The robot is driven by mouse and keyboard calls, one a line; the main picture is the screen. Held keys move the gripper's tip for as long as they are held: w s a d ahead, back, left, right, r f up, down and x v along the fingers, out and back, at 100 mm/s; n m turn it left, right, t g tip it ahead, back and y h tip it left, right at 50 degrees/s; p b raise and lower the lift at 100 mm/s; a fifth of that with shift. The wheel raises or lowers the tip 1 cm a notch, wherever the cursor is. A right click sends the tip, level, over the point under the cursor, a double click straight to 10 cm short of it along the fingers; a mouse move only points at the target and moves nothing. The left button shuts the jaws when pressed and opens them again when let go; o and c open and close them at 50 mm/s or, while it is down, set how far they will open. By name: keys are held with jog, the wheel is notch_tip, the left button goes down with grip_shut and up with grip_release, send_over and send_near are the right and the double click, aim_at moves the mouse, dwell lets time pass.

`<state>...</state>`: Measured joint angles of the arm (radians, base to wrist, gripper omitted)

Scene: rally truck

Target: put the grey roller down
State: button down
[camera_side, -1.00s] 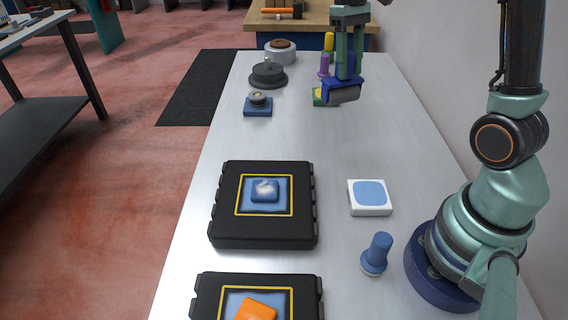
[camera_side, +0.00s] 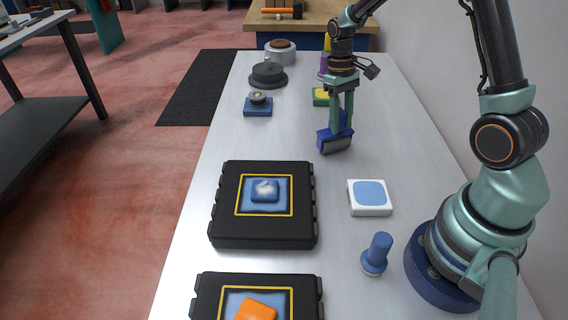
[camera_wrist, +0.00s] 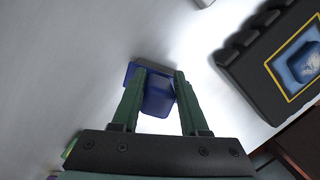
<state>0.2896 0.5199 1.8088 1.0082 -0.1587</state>
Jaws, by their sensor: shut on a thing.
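The grey roller (camera_side: 336,145) has a blue body and a grey cylinder along its lower front edge. My gripper (camera_side: 341,125) points down and is shut on the blue body. The roller is low over the bare metal table, right of and behind the nearer-middle black case. I cannot tell whether it touches the table. In the wrist view the roller's blue body (camera_wrist: 157,96) sits between the two green fingers of my gripper (camera_wrist: 160,84).
A black case (camera_side: 225,215) with a blue block stands to the left, and another (camera_side: 208,300) with an orange block is in front. A white-and-blue pad (camera_side: 369,197), a blue stamp (camera_side: 376,255) and a green-yellow block (camera_side: 320,97) are around. Table between is clear.

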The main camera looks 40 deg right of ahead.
jog(key=shift+f, duration=0.1)
jog(key=shift+c, duration=2.1)
grip_release()
jog(key=r, duration=0.3)
jog(key=w+r, duration=0.1)
jog(key=r, duration=0.3)
jog(key=w+r, duration=0.1)
jog(key=r, duration=0.3)
jog(key=shift+w+d+r, duration=0.1)
jog(key=shift+d+r, duration=0.05)
jog(key=shift+d, duration=0.2)
jog(key=s+a+r+n+t, duration=0.1)
jog(key=s+a+r+t, duration=0.5)
jog(key=s+a, duration=0.4)
jog(key=shift+s+a+r+t+h, duration=0.2)
jog(key=shift+a+t+h, duration=0.1)
jog(key=shift+a+t, duration=0.55)
